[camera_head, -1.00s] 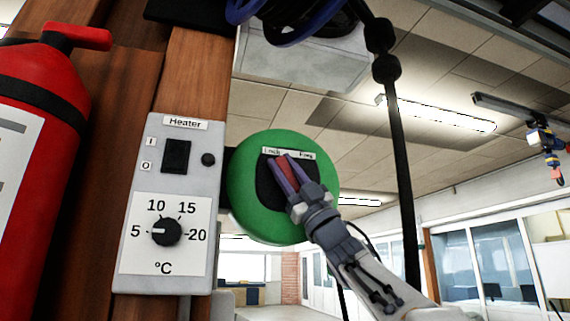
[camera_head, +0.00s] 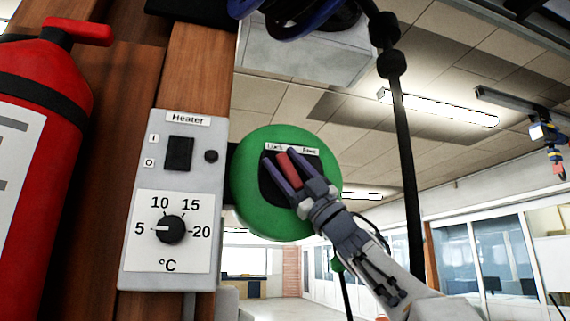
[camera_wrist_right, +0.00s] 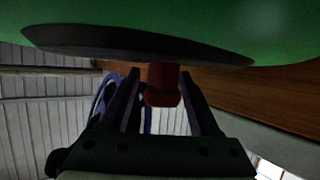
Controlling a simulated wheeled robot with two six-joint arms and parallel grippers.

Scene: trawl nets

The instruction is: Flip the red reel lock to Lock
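The green round reel (camera_head: 250,213) hangs beside the heater panel. On its dark face is a label strip (camera_head: 291,149), which seems to read Lock on the left and Free on the right. The red reel lock (camera_head: 289,168) is a short lever whose upper end leans left, towards the Lock side. My right gripper (camera_head: 287,168) is open around the lever, one finger on each side. In the right wrist view the red lever (camera_wrist_right: 162,86) stands between the spread fingers with gaps on both sides. My left gripper is not in view.
The grey heater box (camera_head: 212,185) with a switch and dial is just left of the reel. A red fire extinguisher (camera_head: 45,110) is at the far left. A black cable (camera_head: 404,170) hangs right of the reel. A blue coil (camera_head: 290,25) is above.

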